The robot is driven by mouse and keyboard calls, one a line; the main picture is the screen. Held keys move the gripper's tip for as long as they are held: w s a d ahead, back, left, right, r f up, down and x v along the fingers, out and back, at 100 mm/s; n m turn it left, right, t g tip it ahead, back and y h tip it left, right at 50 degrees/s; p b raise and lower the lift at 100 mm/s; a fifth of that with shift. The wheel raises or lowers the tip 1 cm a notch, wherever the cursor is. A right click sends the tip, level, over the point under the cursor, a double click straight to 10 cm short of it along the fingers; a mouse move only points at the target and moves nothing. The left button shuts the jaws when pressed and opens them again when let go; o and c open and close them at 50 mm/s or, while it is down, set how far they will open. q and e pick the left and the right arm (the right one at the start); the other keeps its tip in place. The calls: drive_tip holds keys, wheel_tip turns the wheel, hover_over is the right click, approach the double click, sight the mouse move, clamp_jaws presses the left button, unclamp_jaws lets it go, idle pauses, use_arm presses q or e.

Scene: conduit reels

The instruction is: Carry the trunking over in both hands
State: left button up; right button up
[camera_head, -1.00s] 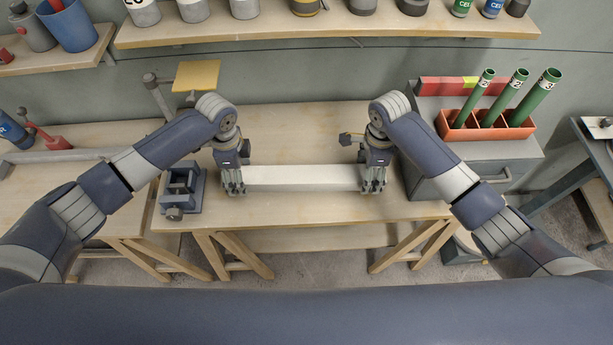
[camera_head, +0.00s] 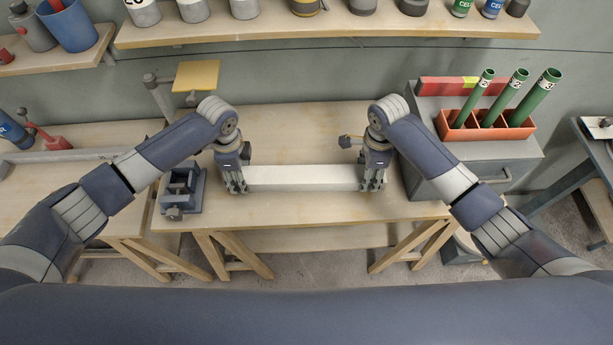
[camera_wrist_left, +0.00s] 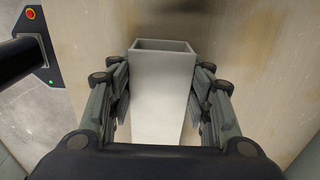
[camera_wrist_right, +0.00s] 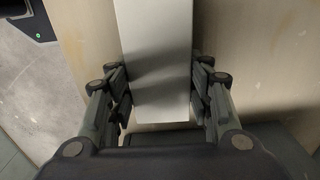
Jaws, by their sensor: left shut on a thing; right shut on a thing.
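The trunking (camera_head: 303,178) is a long white bar with a box-shaped section, lying level from left to right over the middle workbench. My left gripper (camera_head: 236,187) is shut on its left end, and my right gripper (camera_head: 373,185) is shut on its right end. In the left wrist view the trunking (camera_wrist_left: 162,95) shows a hollow open end between the fingers. In the right wrist view the trunking (camera_wrist_right: 158,70) sits between the fingers of my right gripper (camera_wrist_right: 160,95). I cannot tell whether its underside touches the bench top.
A grey-blue vise (camera_head: 181,190) stands on the bench left of my left gripper. At the right, a grey cabinet (camera_head: 480,170) bears an orange rack (camera_head: 449,129) with green tubes (camera_head: 510,95). A shelf (camera_head: 330,27) with cans runs above. The bench (camera_head: 300,125) behind the trunking is clear.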

use_arm(q)
drive_tip(key=shift+r, duration=0.15)
use_arm(e)
drive_tip(key=shift+r, duration=0.15)
